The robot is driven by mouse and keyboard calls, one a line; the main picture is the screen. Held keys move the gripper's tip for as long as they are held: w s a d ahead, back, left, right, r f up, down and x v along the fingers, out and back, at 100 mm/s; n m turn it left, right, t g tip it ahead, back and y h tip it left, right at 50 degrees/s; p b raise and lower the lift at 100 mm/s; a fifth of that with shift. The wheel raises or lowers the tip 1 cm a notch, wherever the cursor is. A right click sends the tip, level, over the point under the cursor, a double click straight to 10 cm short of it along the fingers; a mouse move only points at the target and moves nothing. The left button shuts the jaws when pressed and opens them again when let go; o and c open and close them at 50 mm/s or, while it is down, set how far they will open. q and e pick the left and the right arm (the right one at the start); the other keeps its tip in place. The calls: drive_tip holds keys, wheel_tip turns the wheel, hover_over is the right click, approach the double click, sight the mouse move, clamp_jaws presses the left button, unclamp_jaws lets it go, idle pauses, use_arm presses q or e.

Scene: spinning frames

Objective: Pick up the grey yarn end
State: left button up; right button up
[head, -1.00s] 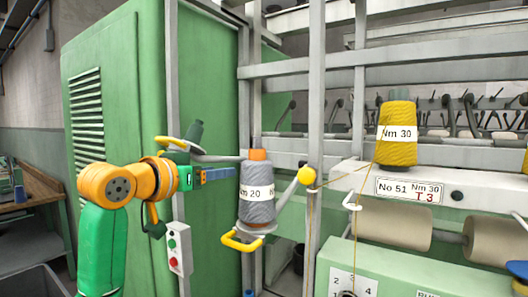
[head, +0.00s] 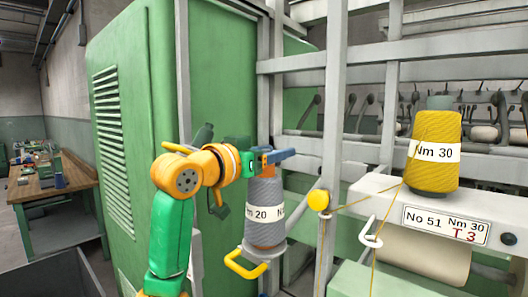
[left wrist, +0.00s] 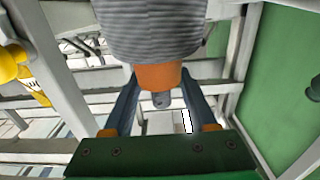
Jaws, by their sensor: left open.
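The grey yarn cone (head: 265,222), labelled Nm 20, stands upright on a holder beside the green cabinet. I cannot make out a loose grey yarn end. My right gripper is not in view.
A yellow cone (head: 433,165), labelled Nm 30, stands on the white rail to the right. Its thread runs past a yellow knob (head: 318,201). A grey upright post (head: 333,130) stands just right of the grey cone. The green cabinet (head: 215,75) is behind my arm.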

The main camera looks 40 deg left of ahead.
use_arm(q)
drive_tip(key=shift+w+f, duration=0.35)
drive_tip(key=shift+w, duration=0.4)
drive_tip(key=shift+c, duration=0.4)
drive_tip(key=c, duration=0.4)
drive_tip(key=shift+s+a, duration=0.1)
drive_tip(key=c, duration=0.3)
drive_tip(key=shift+s+r, duration=0.2)
drive_tip(key=shift+s, duration=0.15)
clamp_jaws()
drive_tip(key=shift+w, duration=0.25)
wheel_tip(320, 180, up, 10)
drive_tip(key=shift+s, duration=0.15)
